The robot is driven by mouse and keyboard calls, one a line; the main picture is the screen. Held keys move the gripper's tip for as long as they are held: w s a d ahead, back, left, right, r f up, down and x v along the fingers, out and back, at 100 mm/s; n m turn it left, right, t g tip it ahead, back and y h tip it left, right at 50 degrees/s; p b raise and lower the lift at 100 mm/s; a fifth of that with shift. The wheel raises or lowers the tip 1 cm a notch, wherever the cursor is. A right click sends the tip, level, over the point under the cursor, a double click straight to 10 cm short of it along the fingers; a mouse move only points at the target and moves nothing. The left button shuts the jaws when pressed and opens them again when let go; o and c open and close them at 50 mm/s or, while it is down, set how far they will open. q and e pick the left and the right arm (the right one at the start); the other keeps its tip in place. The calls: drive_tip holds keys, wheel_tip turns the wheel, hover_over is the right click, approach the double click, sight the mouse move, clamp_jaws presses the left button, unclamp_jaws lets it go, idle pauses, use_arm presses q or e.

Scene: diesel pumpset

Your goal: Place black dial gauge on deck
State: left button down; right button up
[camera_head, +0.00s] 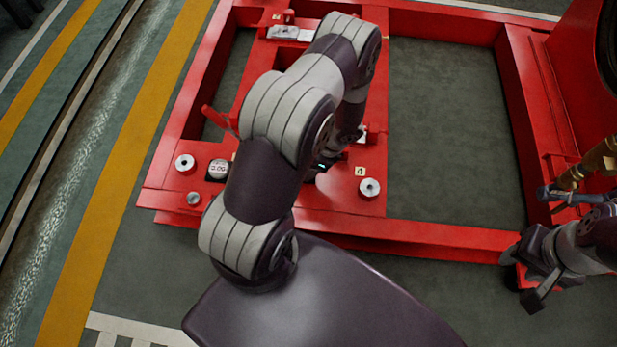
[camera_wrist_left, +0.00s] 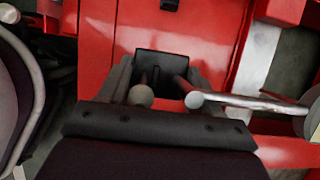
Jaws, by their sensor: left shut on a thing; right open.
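In the wrist view my left gripper (camera_wrist_left: 160,84) is shut on a black, square-edged block (camera_wrist_left: 161,62) over red metal. No dial face shows on it, so I cannot tell whether it is the black dial gauge. In the head view my left arm hides most of that gripper and what it holds. A small dark-rimmed gauge with a pale face (camera_head: 218,169) sits on the red deck (camera_head: 213,150), left of my left arm. My right gripper (camera_head: 522,277) is open and empty, low at the right, beside the red frame.
Round metal fittings (camera_head: 370,187) and (camera_head: 185,162) stand on the deck. A red lever (camera_head: 215,117) sticks up near my left arm. A metal rod (camera_wrist_left: 250,101) runs across the wrist view. Brass and blue parts (camera_head: 590,175) are at the right. The right frame bay has bare floor (camera_head: 450,130).

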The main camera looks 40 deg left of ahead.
use_arm(q)
drive_tip(key=shift+w+a+f, duration=0.55)
drive_tip(key=shift+w, duration=0.25)
drive_tip(key=shift+w+f+b, duration=0.1)
drive_tip(key=shift+f+b, duration=0.05)
drive_tip(key=shift+b, duration=0.2)
wheel_tip(320, 180, down, 4)
drive_tip(key=b, duration=0.3)
drive_tip(key=shift+c, duration=1)
unclamp_jaws()
